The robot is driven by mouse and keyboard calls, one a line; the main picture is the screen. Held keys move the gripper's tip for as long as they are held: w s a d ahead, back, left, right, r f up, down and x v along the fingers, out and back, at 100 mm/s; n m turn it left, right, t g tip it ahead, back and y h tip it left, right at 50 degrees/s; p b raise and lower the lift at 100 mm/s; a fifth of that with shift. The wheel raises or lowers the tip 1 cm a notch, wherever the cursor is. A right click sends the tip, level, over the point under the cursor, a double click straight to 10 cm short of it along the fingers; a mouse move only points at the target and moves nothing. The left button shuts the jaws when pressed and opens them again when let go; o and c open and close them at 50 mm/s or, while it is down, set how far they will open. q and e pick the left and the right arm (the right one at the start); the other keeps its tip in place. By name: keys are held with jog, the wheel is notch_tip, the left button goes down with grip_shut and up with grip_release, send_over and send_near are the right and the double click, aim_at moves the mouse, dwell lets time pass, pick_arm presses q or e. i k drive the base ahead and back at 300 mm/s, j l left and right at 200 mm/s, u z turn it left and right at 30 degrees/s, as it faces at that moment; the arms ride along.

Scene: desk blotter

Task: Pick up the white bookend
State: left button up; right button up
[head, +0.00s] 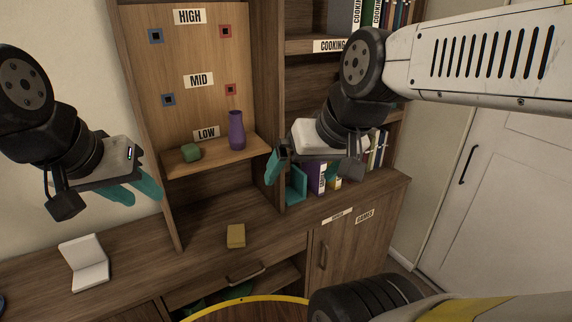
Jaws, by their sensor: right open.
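The white bookend (84,264) is an L-shaped piece on the wooden desk top at the lower left, with one plate upright and one lying flat. My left gripper (140,196), with teal fingers, is above and to the right of it, apart from it. Its fingers are seen at a slant, so their gap is unclear. My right gripper (312,178) is open in front of the shelf at the right, far from the bookend. Nothing shows between its fingers.
A yellow block (236,236) lies on the desk, right of the bookend. A green block (190,152) and a purple vase (237,131) stand on the LOW shelf (215,160). A teal bookend (296,186) and books are behind my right gripper.

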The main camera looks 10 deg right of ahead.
aim_at(87, 256)
jog(key=u, duration=1.3)
